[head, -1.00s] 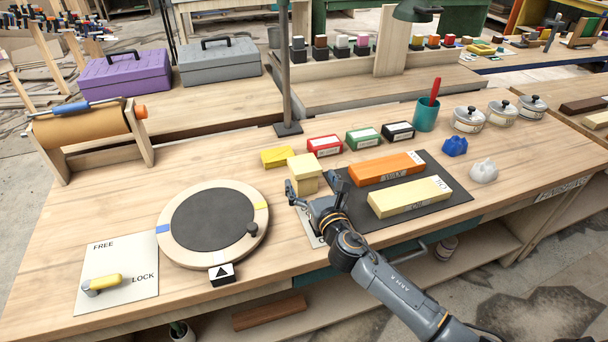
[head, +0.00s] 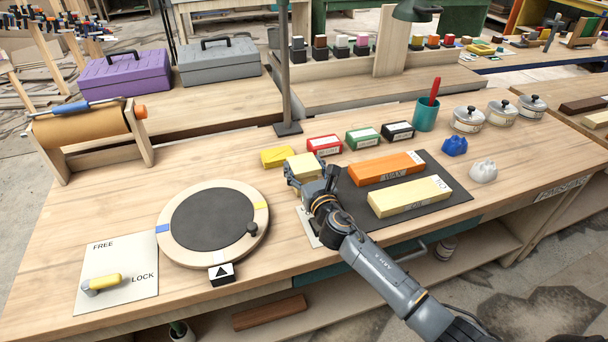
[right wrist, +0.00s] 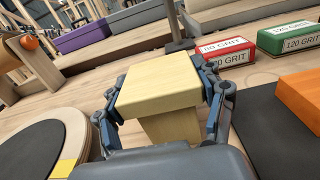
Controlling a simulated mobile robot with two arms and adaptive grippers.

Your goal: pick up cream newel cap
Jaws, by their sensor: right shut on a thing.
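The cream newel cap (head: 304,166) is a pale yellow block with a wide square top over a narrower lower part. My right gripper (head: 306,172) is shut on it, and the gripper and wrist hide most of its lower part in the head view. In the right wrist view the cap (right wrist: 160,84) sits upright between the two fingers of the right gripper (right wrist: 164,100), one on each side. Whether its bottom touches the bench cannot be told. My left gripper is not in view.
A round turntable (head: 262,228) lies left of the cap. A yellow block (head: 277,156) and a red grit box (head: 324,145) stand just behind it. A dark mat (head: 455,190) with orange and cream stones lies to the right. A lamp post (head: 287,90) rises behind.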

